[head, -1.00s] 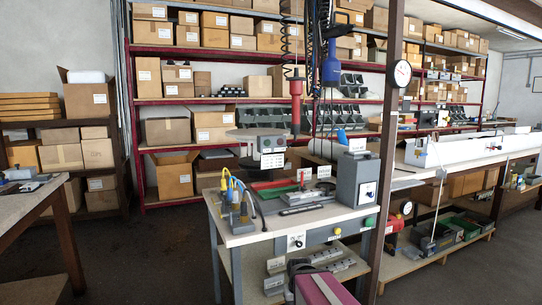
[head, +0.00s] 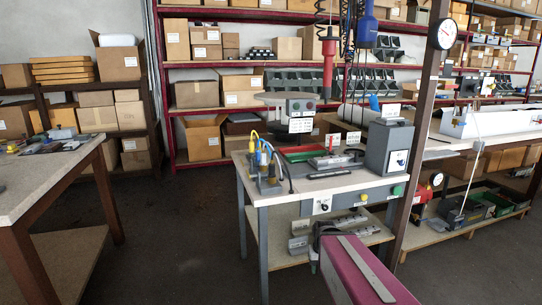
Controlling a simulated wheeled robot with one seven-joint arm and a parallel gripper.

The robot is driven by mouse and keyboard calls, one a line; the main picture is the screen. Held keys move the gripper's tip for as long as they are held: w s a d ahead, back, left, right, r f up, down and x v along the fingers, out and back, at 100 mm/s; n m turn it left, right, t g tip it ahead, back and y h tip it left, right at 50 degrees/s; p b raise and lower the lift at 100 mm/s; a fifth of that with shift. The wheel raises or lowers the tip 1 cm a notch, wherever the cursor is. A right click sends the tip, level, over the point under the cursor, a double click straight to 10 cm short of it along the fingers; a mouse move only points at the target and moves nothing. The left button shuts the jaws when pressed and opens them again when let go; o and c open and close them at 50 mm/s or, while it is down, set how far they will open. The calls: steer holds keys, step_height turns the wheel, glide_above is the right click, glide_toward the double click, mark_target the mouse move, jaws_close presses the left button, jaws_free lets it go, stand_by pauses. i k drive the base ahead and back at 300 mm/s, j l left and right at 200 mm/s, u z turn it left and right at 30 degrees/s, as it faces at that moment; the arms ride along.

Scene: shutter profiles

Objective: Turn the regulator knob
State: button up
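A grey workbench (head: 340,185) stands right of centre in the head view. Its front panel carries a small dark knob on a white plate (head: 322,206), plus yellow and green buttons. A red unit with a round gauge (head: 436,179) is on the low shelf behind the post at right. I cannot tell which of these is the regulator, as labels are too small to read. My magenta arm reaches up from the bottom edge, and its dark end (head: 324,232) is before the bench's lower shelf, below the front panel. My gripper's fingers cannot be made out.
A brown post (head: 415,150) with a round dial stands at the bench's right. Red and blue tools hang above the bench. Another table (head: 50,185) stands at left. Boxed shelves line the back. The floor between the tables is clear.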

mark_target(475, 88)
steer(key=z, duration=1.25)
